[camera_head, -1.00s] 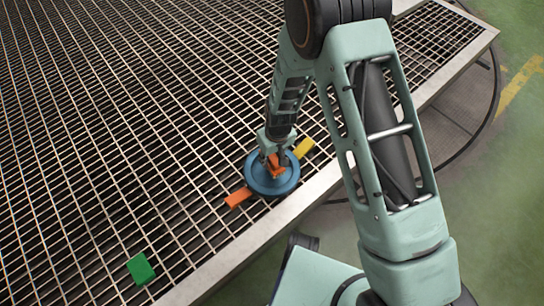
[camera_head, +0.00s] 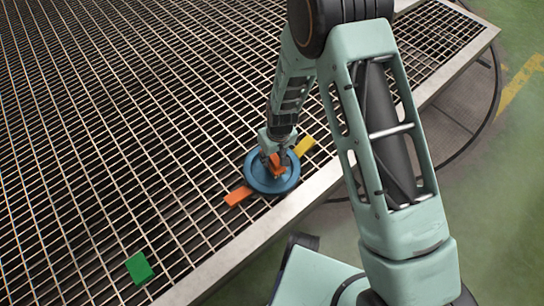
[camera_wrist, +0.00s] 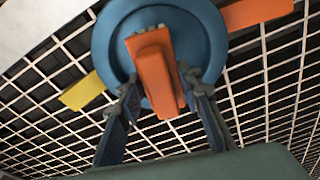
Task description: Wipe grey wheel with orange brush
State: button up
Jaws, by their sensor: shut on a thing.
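The wheel (camera_head: 259,184) is a round blue-grey disc with a raised rim, lying flat on the metal grating. It also shows in the wrist view (camera_wrist: 105,45). My gripper (camera_head: 277,160) is over the middle of the wheel, pointing down. Its fingers (camera_wrist: 160,88) are shut on an orange brush (camera_wrist: 155,68), a narrow orange block with a pale strip along one side. The brush is over the wheel's face; whether its underside touches the wheel is hidden. The brush is partly hidden by the fingers in the head view (camera_head: 275,168).
An orange block (camera_head: 238,195) and a yellow block (camera_head: 304,146) lie at opposite edges of the wheel, close against or partly under it. A green block (camera_head: 139,268) lies apart at the lower left. The grating's pale metal edge (camera_head: 245,243) runs close by the wheel. The grating's upper left is clear.

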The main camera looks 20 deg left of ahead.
jog(key=shift+w+d, duration=0.6)
jog(key=shift+d, duration=0.25)
jog(key=shift+s+a, duration=0.75)
jog(key=shift+a, duration=0.3)
jog(key=shift+s+a, duration=0.75)
jog(key=shift+a, duration=0.25)
jog(key=shift+f, duration=0.1)
notch_tip(320, 180, up, 8)
jog(key=p, duration=0.5)
jog(key=shift+w, duration=0.1)
